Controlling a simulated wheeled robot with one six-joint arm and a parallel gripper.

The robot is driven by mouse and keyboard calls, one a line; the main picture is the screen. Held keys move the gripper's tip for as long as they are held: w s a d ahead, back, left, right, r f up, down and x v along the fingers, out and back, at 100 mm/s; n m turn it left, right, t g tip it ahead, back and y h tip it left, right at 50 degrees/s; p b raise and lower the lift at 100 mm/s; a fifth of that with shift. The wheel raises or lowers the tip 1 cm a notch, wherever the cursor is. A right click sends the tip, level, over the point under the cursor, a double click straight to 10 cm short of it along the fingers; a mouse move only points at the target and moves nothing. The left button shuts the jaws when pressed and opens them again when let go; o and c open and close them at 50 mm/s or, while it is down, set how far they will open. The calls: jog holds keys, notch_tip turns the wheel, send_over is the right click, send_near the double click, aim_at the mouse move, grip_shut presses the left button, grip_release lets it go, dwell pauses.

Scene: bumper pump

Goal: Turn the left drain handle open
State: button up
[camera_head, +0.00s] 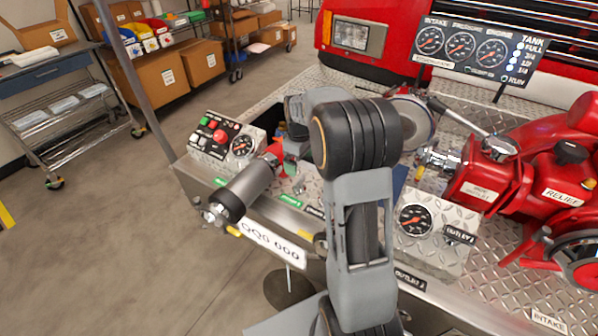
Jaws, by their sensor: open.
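A small yellow handle (233,230) shows under the black end of a grey cylindrical outlet (245,188) at the left of the pump deck. This outlet has a red collar at its inner end and a chrome fitting at its outer end. My gripper's fingers cannot be made out; my own arm covers that area.
A control box (222,139) with buttons and a gauge stands behind the outlet. A gauge panel (432,228) and the red pump (520,180) are to the right of my arm. The red truck front (360,35) is behind. Open concrete floor lies at the left.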

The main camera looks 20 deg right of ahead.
jog(key=shift+r, duration=2.5)
